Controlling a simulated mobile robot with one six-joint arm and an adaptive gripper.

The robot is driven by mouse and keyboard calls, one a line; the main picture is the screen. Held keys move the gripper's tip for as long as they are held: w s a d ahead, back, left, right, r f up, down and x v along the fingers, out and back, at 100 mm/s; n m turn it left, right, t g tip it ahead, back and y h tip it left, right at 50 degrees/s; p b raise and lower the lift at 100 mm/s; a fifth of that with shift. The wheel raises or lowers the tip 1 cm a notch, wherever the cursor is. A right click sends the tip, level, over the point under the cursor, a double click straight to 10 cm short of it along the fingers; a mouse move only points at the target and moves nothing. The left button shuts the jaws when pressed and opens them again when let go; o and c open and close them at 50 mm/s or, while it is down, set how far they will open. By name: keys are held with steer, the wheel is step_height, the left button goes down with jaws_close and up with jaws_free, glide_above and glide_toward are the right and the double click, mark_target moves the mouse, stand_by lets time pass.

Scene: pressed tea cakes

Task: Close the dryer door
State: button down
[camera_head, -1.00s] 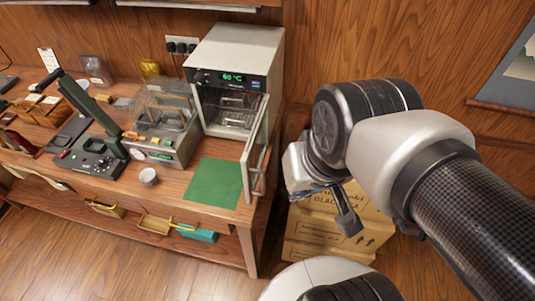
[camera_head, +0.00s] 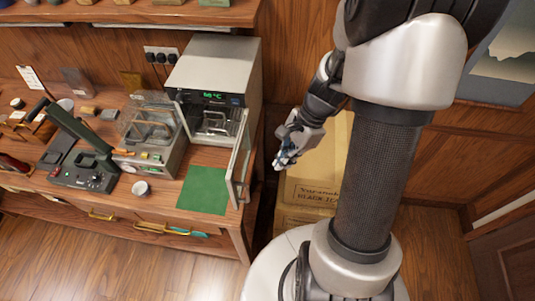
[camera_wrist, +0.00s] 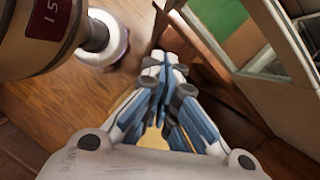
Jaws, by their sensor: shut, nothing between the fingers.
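The dryer (camera_head: 213,68) is a pale metal box with a green display, standing at the right end of the wooden bench. Its glass door (camera_head: 240,157) stands open, hinged at the right and swung out toward the front over the bench's right end. In the wrist view the door (camera_wrist: 262,32) shows at the upper right. My gripper (camera_head: 280,165) is shut and empty, to the right of the door and apart from it. In the wrist view its blue-grey fingers (camera_wrist: 163,78) meet at the middle.
A green mat (camera_head: 203,190) lies before the dryer, with a small white cup (camera_head: 141,188) left of it. A sealing machine (camera_head: 150,140) stands left of the dryer. Cardboard boxes (camera_head: 318,185) are stacked right of the bench, behind my arm. The floor in front is clear.

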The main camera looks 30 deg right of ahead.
steer(key=a+f+b, duration=0.2)
steer(key=a+f, duration=0.5)
steer(key=f, duration=0.1)
steer(key=shift+w+a+f+b, duration=0.15)
steer(key=shift+w+b, duration=0.05)
steer(key=shift+b, duration=0.15)
steer(key=shift+w, duration=0.1)
